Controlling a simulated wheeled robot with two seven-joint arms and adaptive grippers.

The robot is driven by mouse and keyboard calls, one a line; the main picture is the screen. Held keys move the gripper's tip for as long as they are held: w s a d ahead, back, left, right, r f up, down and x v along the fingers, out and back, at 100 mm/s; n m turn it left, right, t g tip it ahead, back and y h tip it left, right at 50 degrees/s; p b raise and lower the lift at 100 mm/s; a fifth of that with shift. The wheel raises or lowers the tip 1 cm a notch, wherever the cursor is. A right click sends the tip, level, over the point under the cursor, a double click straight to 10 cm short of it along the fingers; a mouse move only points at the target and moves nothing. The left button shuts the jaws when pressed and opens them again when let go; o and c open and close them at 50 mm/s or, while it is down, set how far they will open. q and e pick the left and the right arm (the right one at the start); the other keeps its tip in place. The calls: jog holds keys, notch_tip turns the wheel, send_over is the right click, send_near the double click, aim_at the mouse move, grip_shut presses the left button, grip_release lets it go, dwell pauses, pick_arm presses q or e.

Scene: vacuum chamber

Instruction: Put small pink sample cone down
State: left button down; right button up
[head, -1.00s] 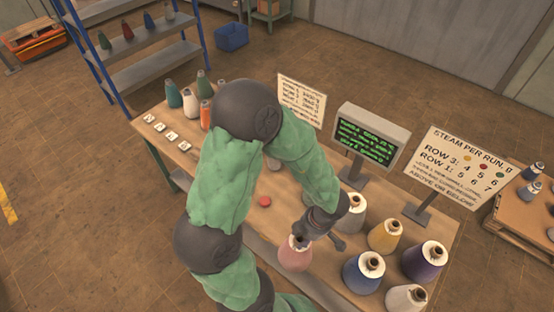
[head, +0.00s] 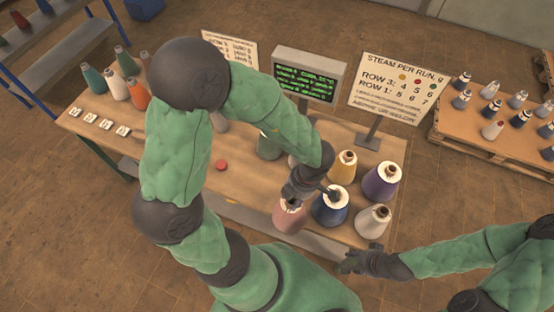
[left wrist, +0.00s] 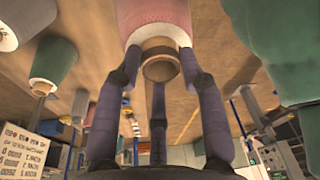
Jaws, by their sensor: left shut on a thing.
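The pink sample cone (head: 289,217) is at the front edge of the workbench, close to the left of the blue cone (head: 330,209). My left gripper (head: 303,188) is above it and shut on its top. In the left wrist view the pink cone (left wrist: 155,18) shows with its brown tube end (left wrist: 159,67) between my gripper's fingers (left wrist: 158,100). Whether its base touches the bench cannot be told. My right gripper (head: 354,262) is in front of the bench, apart from the cones; its finger opening is unclear.
White (head: 372,221), purple (head: 381,182) and yellow (head: 342,168) cones stand close by on the right. A red disc (head: 220,165) lies mid-bench, with bare wood around it. A screen (head: 309,75) and a sign (head: 400,85) stand along the back.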

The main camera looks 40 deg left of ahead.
pick_arm(q)
jog(key=w+a+f+b, duration=0.2)
jog(key=w+a+f, duration=0.5)
jog(key=w+f, duration=0.4)
jog(key=shift+w+f+b, duration=0.3)
jog(key=shift+w+f, duration=0.1)
jog(key=shift+f, duration=0.65)
jog(key=c, duration=0.7)
grip_release()
jog(key=shift+c, duration=0.2)
notch_tip(320, 180, up, 12)
jog(key=w+d+p, duration=0.1)
jog(key=p, duration=0.1)
jog(key=shift+w+d, duration=0.3)
